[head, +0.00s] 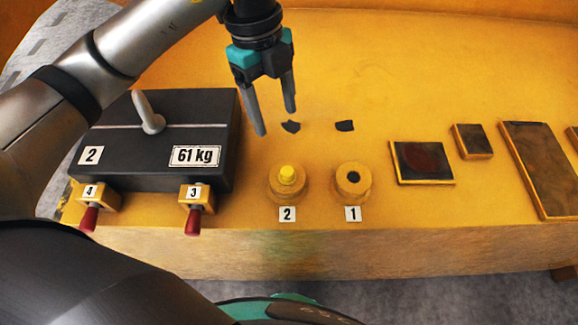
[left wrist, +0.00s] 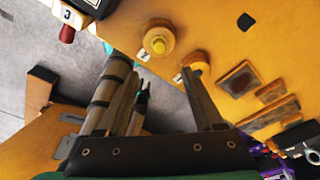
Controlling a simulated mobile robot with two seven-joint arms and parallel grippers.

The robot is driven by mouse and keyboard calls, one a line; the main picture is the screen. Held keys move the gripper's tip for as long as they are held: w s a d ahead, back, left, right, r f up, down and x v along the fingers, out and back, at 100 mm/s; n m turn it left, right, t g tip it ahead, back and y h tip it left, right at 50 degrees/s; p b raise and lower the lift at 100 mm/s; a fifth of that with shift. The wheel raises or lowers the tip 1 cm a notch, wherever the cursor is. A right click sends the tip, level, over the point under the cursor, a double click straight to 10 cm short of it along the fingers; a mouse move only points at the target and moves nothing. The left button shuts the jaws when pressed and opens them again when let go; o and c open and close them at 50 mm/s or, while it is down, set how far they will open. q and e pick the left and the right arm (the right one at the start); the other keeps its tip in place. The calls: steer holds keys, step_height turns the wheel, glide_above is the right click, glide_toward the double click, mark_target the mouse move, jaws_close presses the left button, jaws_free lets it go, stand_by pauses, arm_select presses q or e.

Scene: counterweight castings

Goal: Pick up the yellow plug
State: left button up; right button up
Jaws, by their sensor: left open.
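The yellow plug (head: 287,174) sits upright in the round yellow socket (head: 275,190) labelled 2, near the front edge of the yellow surface. The plug also shows in the left wrist view (left wrist: 158,45), near the top. My left gripper (head: 277,121) points down, with its two dark fingers apart and nothing between them. In the head view its fingertips are behind and slightly left of the plug, and apart from it.
Socket 1 (head: 352,182), with a dark hole, stands right of the plug. A black 61 kg block (head: 170,112) with a grey handle lies left, red-handled clamps (head: 197,196) before it. Flat dark plates (head: 422,162) lie right. The surface behind the sockets is mostly clear.

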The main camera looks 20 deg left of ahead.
arm_select(q)
glide_above(287, 171)
steer(key=a, duration=0.2)
steer(key=f, duration=0.9)
steer(key=shift+w+d+f, duration=0.2)
steer(key=shift+w+f, duration=0.15)
steer(key=shift+f, duration=0.05)
steer(key=f, duration=0.1)
steer(key=d+f, duration=0.1)
steer(key=f, duration=0.2)
steer(key=shift+s+d, duration=0.15)
steer(key=shift+s, duration=0.1)
steer(key=shift+f, duration=0.55)
jaws_close()
